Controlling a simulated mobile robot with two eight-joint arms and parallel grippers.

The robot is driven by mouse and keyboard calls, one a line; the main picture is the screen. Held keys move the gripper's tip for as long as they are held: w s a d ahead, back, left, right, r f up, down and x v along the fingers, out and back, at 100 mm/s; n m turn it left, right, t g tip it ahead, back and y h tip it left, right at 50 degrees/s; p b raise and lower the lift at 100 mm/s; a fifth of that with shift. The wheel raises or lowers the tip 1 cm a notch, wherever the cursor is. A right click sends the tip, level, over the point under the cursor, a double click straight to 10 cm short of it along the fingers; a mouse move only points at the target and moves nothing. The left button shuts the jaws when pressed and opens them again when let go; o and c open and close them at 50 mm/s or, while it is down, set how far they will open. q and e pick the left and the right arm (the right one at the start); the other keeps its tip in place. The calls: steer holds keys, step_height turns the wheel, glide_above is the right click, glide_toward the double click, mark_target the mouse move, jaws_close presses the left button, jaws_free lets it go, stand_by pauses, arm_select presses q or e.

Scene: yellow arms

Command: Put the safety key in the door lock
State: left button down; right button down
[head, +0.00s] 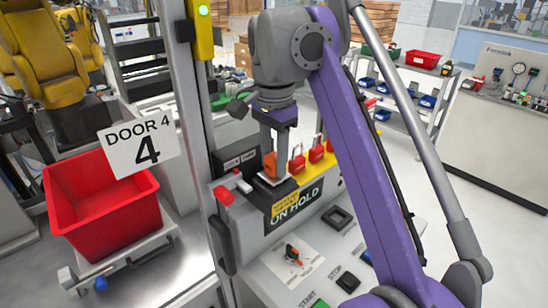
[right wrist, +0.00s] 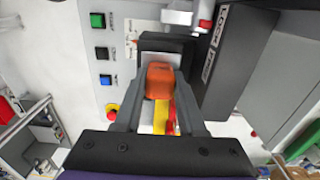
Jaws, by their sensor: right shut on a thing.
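My right gripper (head: 271,163) is shut on an orange block, which looks like the safety key (head: 270,166). In the right wrist view the orange key (right wrist: 160,80) sits between the two fingers of the gripper (right wrist: 160,88). A pale plate and a dark block lie just beyond the key; I cannot tell whether the key touches them. A red and metal fitting (head: 224,194) at the door post, left of the gripper, may be the door lock; I cannot tell for sure. My left gripper is not in view.
Several red padlocks (head: 297,161) hang right of the gripper above the "ON HOLD" sign (head: 297,201). A sloped panel with a rotary switch (head: 292,253) and buttons lies below. A red bin (head: 100,205) stands behind the door at left.

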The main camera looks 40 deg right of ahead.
steer(key=shift+c, duration=2.1)
jaws_free()
step_height(320, 180, up, 10)
steer(key=p, duration=0.3)
steer(key=shift+w+f+p, duration=0.1)
steer(key=shift+f+p, duration=0.1)
steer(key=shift+p, duration=0.15)
steer(key=shift+r, duration=0.65)
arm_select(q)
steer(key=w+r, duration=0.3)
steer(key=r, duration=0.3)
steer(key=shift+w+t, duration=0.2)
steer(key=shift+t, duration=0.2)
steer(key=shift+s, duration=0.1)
arm_select(e)
steer(key=shift+s, duration=0.2)
steer(key=shift+f, duration=0.1)
